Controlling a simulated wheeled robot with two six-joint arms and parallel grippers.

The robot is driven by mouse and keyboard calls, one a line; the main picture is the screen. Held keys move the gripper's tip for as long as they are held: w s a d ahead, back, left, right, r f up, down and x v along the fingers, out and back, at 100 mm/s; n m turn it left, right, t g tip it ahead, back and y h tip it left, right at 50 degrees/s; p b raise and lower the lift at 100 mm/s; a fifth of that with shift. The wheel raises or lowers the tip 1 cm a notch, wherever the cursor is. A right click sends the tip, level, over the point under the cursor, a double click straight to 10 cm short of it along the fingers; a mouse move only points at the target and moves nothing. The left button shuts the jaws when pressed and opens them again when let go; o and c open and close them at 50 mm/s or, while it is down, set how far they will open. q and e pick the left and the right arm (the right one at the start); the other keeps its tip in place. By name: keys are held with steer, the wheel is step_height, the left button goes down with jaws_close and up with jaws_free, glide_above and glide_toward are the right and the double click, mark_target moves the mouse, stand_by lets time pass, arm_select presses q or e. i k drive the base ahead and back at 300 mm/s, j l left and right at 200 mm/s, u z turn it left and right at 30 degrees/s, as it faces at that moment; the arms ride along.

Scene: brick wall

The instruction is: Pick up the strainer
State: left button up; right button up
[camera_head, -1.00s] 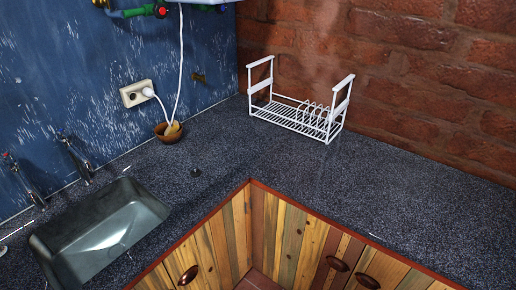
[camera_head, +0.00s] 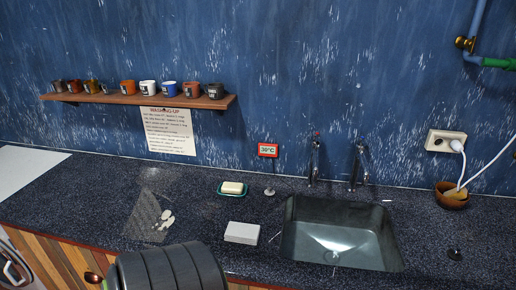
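I cannot tell for certain which thing is the strainer. A small metal piece with a round base and short stem (camera_head: 269,190) stands on the counter just left of the sink. A small dark round piece (camera_head: 455,254) lies on the counter right of the sink. The sink (camera_head: 340,240) is a grey rectangular basin with a drain in its floor, and no separate strainer can be made out in it. Neither of my grippers shows in the head view.
The dark speckled counter (camera_head: 85,205) carries a soap dish (camera_head: 222,192), a pale grey block (camera_head: 242,233) and a brown bowl (camera_head: 452,202). Two taps (camera_head: 315,160) rise behind the sink. A shelf of cups (camera_head: 140,99) hangs above. A dark ribbed shape (camera_head: 170,268) blocks the lower front.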

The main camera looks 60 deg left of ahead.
mark_target(269, 192)
steer(key=u, duration=1.9)
